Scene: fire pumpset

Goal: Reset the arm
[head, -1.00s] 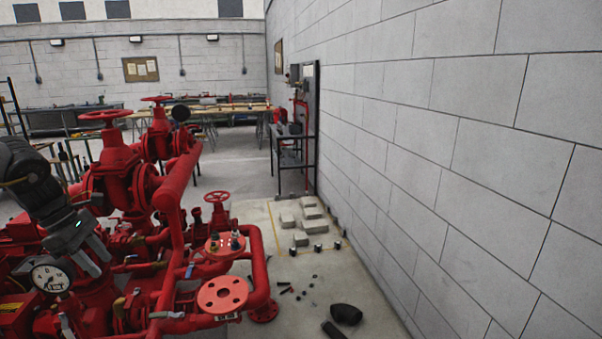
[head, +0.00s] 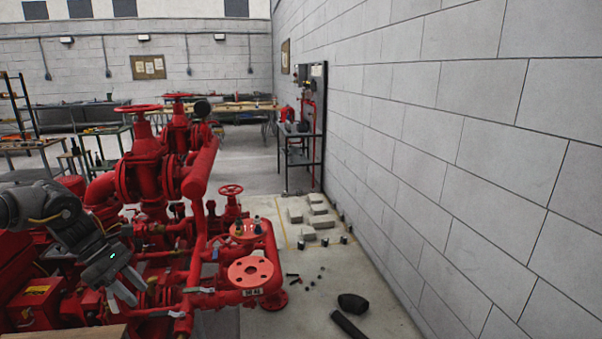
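My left arm comes in from the left edge of the head view, in front of the red pump set (head: 150,180). My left gripper (head: 130,290) points down and to the right, with its two fingers apart and nothing seen between them. It hangs over the red pipework; whether it touches any of it I cannot tell. My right arm and gripper are not in view.
A red flange (head: 250,271) faces up at the pump's right end. A black elbow (head: 353,303), a dark pipe piece (head: 349,326) and several small parts lie on the floor. Grey blocks (head: 309,216) stand near the block wall (head: 480,150) at right.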

